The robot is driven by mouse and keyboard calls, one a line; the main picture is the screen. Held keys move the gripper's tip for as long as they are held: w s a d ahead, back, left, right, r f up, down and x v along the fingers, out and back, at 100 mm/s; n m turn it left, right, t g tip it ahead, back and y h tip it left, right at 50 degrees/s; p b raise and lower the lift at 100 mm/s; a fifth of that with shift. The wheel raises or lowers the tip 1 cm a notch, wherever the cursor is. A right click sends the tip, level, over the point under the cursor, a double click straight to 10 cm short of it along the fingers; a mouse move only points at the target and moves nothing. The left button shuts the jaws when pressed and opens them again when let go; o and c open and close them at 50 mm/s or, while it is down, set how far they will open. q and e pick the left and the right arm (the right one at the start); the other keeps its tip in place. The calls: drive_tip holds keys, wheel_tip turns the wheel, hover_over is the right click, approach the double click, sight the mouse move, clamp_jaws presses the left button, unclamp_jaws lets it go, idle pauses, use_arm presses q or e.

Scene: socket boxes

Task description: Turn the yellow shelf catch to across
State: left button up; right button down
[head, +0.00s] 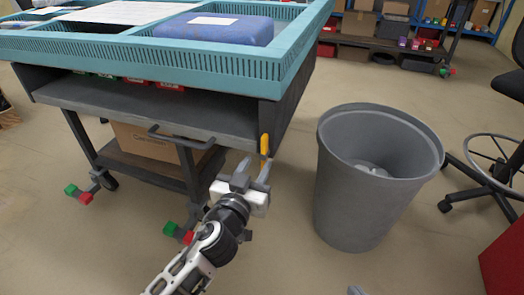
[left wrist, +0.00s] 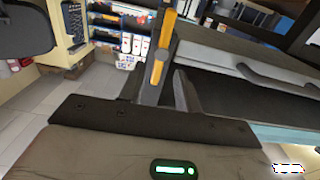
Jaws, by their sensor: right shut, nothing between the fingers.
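The yellow shelf catch (head: 264,144) sits at the front right corner of the shelf under the blue table frame. It stands upright in the head view. My left gripper (head: 254,170) is just below it, with fingers apart and pointing up at it. In the left wrist view the catch (left wrist: 160,52) shows as a long yellow bar with a pivot, just beyond the open fingers (left wrist: 168,88). I cannot tell whether a finger touches it. A small grey tip of what looks like my right gripper (head: 355,290) shows at the bottom edge.
A grey bin (head: 375,190) stands right of the table. The shelf (head: 150,105) has a dark handle (head: 180,137) at its front. A blue box (head: 213,28) sits in the tray on top. A cardboard box (head: 145,145) is below. A chair is at the far right.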

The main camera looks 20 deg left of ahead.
sight(263, 153)
use_arm(q)
drive_tip(key=w, duration=0.5)
drive_tip(key=shift+d, duration=0.1)
drive_tip(key=shift+s, duration=0.1)
clamp_jaws()
